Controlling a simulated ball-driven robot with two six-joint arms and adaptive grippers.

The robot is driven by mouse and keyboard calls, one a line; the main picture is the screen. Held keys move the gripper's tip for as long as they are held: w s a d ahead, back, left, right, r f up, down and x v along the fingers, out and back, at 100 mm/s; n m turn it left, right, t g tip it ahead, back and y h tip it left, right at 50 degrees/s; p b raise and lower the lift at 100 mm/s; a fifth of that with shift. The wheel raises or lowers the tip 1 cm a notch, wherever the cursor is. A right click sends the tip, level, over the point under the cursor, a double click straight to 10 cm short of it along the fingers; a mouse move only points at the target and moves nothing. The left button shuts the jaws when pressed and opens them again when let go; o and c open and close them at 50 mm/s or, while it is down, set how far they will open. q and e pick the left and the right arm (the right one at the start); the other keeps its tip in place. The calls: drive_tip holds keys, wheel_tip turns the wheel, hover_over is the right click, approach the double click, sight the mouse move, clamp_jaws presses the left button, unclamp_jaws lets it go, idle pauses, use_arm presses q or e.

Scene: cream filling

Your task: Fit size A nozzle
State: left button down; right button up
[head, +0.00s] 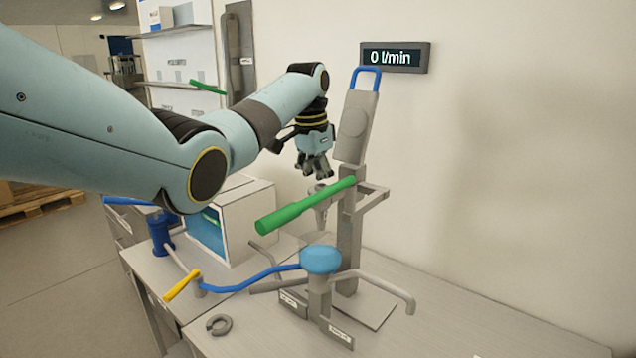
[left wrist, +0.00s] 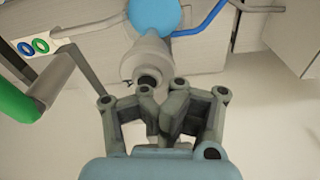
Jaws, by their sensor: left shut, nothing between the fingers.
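My left gripper (head: 316,172) points down near the grey filling stand (head: 349,215), with its fingers shut and nothing between them. In the left wrist view its fingertips (left wrist: 160,100) are close to a grey tapered piece (left wrist: 146,62) with a dark round hole, which looks like a nozzle; I cannot read its size. A grey tapered piece (head: 319,202) also shows just below the gripper in the head view, partly behind the green-handled lever (head: 305,205). My right gripper is not in view.
A blue round cap (head: 320,259) with a blue pipe tops a grey post. A yellow handle (head: 182,286), a C-shaped grey piece (head: 219,325) and a white box (head: 245,225) are on the bench. The display (head: 395,57) reads 0 l/min. The bench's right part is clear.

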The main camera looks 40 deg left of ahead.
use_arm(q)
drive_tip(key=c, duration=2)
unclamp_jaws()
drive_tip(key=o, duration=1.5)
drive_tip(key=shift+r, duration=0.1)
wheel_tip(320, 180, up, 2)
drive_tip(key=shift+r, duration=2.45)
drive_tip(key=shift+f, duration=0.1)
